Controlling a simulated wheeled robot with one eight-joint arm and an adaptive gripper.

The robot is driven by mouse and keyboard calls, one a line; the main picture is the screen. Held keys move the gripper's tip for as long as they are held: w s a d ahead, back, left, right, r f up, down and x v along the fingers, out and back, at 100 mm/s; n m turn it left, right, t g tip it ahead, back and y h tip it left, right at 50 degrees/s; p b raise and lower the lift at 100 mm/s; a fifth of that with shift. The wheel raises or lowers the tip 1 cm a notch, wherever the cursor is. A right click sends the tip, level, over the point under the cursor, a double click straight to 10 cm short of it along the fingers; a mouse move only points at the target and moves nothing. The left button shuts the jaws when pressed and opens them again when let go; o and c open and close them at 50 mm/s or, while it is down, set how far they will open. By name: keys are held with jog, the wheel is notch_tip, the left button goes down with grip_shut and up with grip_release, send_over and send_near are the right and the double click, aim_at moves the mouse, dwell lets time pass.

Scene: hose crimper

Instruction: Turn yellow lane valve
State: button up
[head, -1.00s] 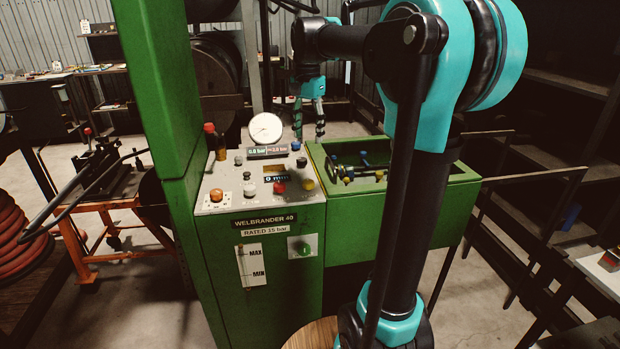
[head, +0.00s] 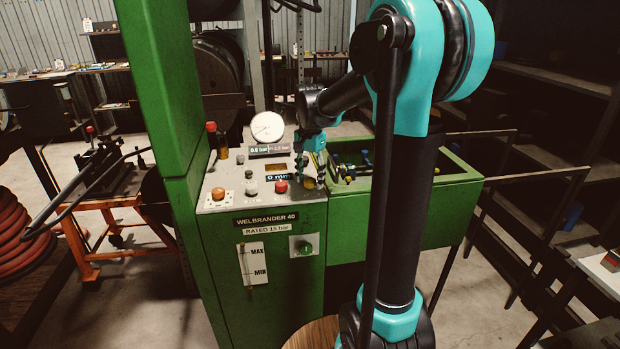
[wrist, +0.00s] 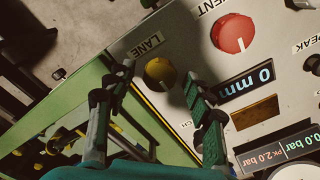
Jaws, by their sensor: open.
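The yellow lane valve is a round knob with a white pointer mark, beside a LANE label. It sits on the grey control panel and shows whole in the wrist view (wrist: 159,75). In the head view my gripper (head: 311,171) is over the panel's right edge and mostly covers that knob. In the wrist view my gripper (wrist: 160,71) is open, one finger to each side of the yellow knob, with nothing held. Whether the fingertips are down at the knob's height or still above it I cannot tell.
A red knob (wrist: 233,33) is close to the yellow one, with a 0 mm display (wrist: 247,82) near. The panel also bears an orange knob (head: 218,194) and a dial gauge (head: 267,127). The green trough (head: 450,180) adjoins on the right, and a tall green post (head: 160,85) stands left.

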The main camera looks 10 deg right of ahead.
jog(key=c, duration=1.2)
jog(key=shift+o, duration=0.2)
jog(key=shift+n, duration=0.3)
jog(key=n, duration=0.3)
jog(key=shift+n, duration=0.3)
jog(key=n, duration=0.4)
jog(key=shift+n, duration=0.3)
jog(key=n, duration=0.4)
jog(key=shift+n, duration=2.5)
